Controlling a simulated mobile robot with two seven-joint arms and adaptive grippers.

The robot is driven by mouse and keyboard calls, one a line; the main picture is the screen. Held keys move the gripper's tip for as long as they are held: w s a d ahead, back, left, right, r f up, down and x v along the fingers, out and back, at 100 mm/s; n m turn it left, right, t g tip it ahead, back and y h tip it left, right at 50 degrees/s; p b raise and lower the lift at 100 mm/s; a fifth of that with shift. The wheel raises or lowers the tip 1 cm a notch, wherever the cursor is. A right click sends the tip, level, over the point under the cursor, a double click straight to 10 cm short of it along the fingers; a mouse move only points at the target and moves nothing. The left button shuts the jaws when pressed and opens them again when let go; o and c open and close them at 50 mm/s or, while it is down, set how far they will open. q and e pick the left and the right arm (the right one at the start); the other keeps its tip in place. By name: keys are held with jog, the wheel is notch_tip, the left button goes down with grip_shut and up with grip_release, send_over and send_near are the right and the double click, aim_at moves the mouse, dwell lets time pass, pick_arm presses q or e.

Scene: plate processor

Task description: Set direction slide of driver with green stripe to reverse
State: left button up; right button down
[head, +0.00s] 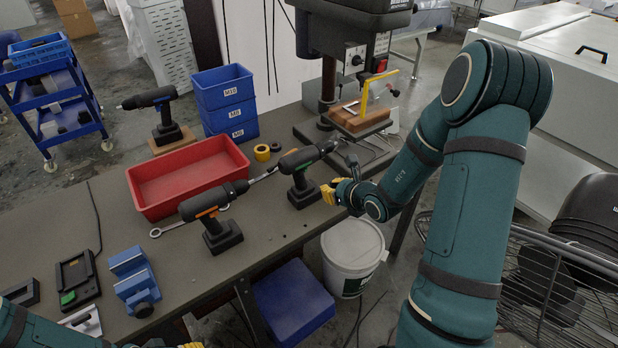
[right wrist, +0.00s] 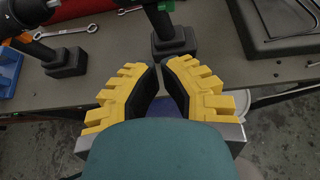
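The driver with the green stripe (head: 302,170) stands upright on its battery base on the bench, its bit pointing right. In the right wrist view its base (right wrist: 174,42) and part of the green stripe show at the top; its direction slide is too small to make out. My right gripper (head: 331,191) is just right of and in front of this driver's base, apart from it. In the right wrist view its yellow fingers (right wrist: 160,68) nearly meet at the tips with nothing between them. My left gripper (head: 190,346) barely shows at the bottom edge.
A driver with an orange stripe (head: 209,213) stands to the left, its bit pointing toward the green-striped one. A red tray (head: 152,212), yellow tape roll (head: 262,152), wrench (head: 170,229) and blue vise (head: 135,283) lie around. A drill press (head: 329,75) stands behind right. A white bucket (head: 352,262) is below the bench edge.

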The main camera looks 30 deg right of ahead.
send_near(302, 172)
jog(key=w+f, duration=0.3)
jog(key=f, duration=0.1)
jog(key=shift+w+a+b, duration=0.3)
jog(key=shift+w, duration=0.6)
jog(key=shift+w+a+b, duration=0.1)
jog(key=shift+w+b, duration=0.4)
jog(key=shift+w, duration=0.6)
